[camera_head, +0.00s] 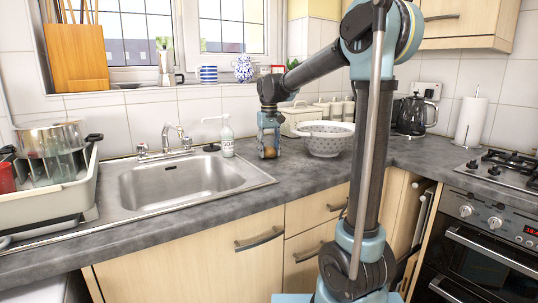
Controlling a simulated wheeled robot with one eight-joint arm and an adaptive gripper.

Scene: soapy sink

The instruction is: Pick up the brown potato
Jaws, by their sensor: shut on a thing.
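The brown potato (269,152) is small in the head view, on the dark countertop just right of the sink. My gripper (269,148) points down over it, with its fingers around the potato's sides. The gripper is shut on the potato. The potato is at or very close to the counter surface; I cannot tell whether it touches. Part of it is hidden by the fingers.
A spotted white colander (328,141) is close on the right, and a cream bread bin (299,117) is behind. The counter in front (300,183) is clear.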

